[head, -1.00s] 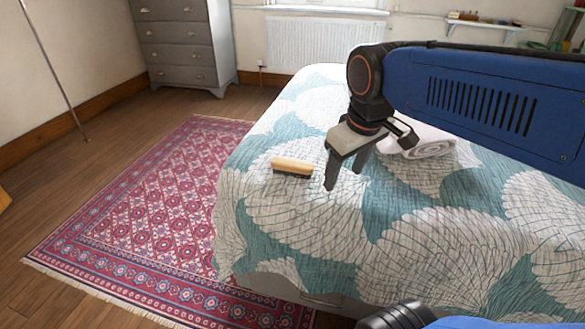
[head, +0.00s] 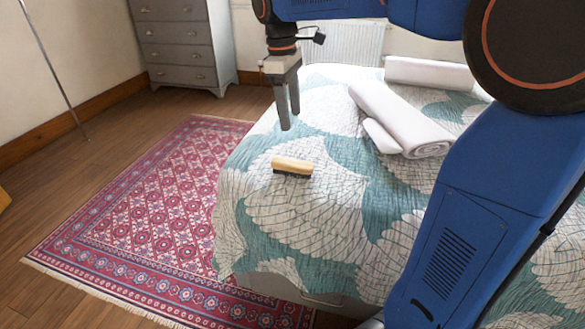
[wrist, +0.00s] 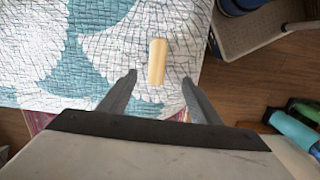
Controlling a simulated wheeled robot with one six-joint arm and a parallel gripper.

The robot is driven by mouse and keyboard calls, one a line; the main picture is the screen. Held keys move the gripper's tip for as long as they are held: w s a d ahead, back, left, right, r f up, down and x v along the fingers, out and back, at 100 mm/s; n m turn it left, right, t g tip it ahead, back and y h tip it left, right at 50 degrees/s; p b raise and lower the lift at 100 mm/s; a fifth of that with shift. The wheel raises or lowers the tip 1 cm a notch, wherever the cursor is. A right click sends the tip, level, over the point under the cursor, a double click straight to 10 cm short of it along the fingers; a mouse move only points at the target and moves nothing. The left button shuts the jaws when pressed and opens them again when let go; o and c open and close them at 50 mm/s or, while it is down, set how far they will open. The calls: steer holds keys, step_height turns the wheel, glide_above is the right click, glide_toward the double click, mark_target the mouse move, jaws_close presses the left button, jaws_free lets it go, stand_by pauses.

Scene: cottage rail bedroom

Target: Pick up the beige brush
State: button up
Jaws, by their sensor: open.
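The beige brush (head: 292,166) lies on the bed's teal and white quilt, near the bed's left edge, with its pale back up and dark bristles down. My gripper (head: 289,118) is above the bed, pointing down, and appears just above the brush in the head view. In the wrist view the brush (wrist: 157,61) lies ahead of the open fingers (wrist: 160,82), roughly centred between their tips and apart from them. The gripper is empty.
The bed (head: 300,215) carries rolled white towels (head: 400,120) right of the brush and a white bundle (head: 430,73) farther back. A patterned red rug (head: 150,215) lies on the floor at left. A grey dresser (head: 182,50) stands behind. Quilt around the brush is clear.

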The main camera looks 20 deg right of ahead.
steer(key=w, duration=0.1)
glide_above(293, 163)
steer(key=f, duration=1.2)
steer(key=shift+w+a, duration=0.15)
steer(key=shift+a, duration=0.05)
steer(key=shift+d+f, duration=0.15)
steer(key=shift+f, duration=2.5)
steer(key=c, duration=1.3)
steer(key=shift+r, duration=0.1)
step_height(293, 163, up, 10)
steer(key=shift+f, duration=0.1)
